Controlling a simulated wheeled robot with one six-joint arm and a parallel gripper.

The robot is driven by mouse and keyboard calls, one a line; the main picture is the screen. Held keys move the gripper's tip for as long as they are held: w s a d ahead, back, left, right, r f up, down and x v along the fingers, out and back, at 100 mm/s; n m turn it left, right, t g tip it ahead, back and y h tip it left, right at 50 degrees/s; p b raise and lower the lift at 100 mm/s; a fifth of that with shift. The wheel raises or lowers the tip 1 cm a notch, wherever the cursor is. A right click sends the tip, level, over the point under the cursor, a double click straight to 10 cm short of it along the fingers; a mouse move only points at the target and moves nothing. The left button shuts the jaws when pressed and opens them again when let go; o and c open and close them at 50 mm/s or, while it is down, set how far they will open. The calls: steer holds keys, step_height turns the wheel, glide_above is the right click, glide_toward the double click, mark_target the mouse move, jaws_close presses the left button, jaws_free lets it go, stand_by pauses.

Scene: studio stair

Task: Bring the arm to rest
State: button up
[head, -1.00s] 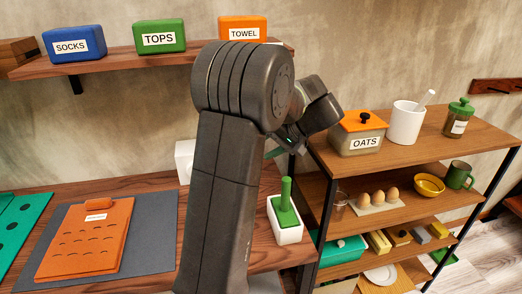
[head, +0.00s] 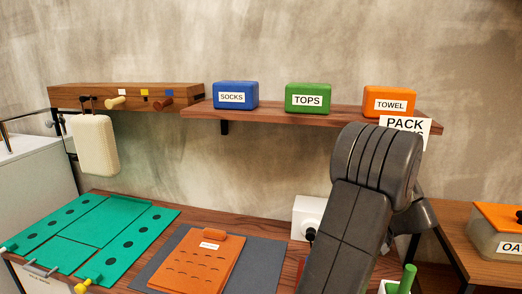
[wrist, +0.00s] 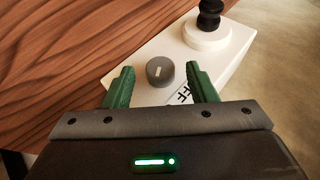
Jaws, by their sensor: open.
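My gripper (wrist: 159,86) shows in the wrist view with its two green fingers apart and nothing between them. Beyond the fingertips is a white box (wrist: 210,62) with a grey knob (wrist: 160,71), a black-topped round piece (wrist: 208,22) and a partly hidden label. I cannot tell how far the fingers are from the box. In the head view my arm stands folded at the right, and its bulk hides the gripper. A white box (head: 309,212) shows beside the arm on the bench.
The wooden bench (head: 262,231) holds a green board (head: 100,235) and an orange folder (head: 198,262) on a grey mat. The wall shelf (head: 272,112) carries blue, green and orange boxes. A cream bag (head: 95,145) hangs at left. The oats container (head: 495,235) is at right.

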steer(key=shift+w+a+f, duration=0.4)
steer(key=v, duration=1.4)
steer(key=x, duration=1.4)
steer(key=shift+a+f, duration=0.1)
steer(key=shift+f, duration=0.05)
steer(key=shift+w+r+h+p, duration=0.1)
steer(key=shift+r+h+p, duration=0.3)
steer(key=shift+p, duration=0.1)
steer(key=shift+a+r+n+g+h+p, duration=0.15)
steer(key=shift+n+g+h+p, duration=0.2)
steer(key=shift+h+p, duration=0.3)
steer(key=h+p, duration=0.1)
steer(key=g+h+p, duration=0.1)
steer(key=h, duration=0.1)
steer(key=n+h+p, duration=0.1)
steer(key=shift+a+p, duration=0.25)
steer(key=shift+p, duration=0.1)
steer(key=shift+a+f+g+h+b, duration=0.15)
steer(key=shift+g+h+b, duration=0.15)
steer(key=shift+h, duration=0.35)
steer(key=shift+f+g+h+b, duration=0.15)
steer(key=shift+h+b, duration=0.15)
steer(key=shift+h, duration=0.3)
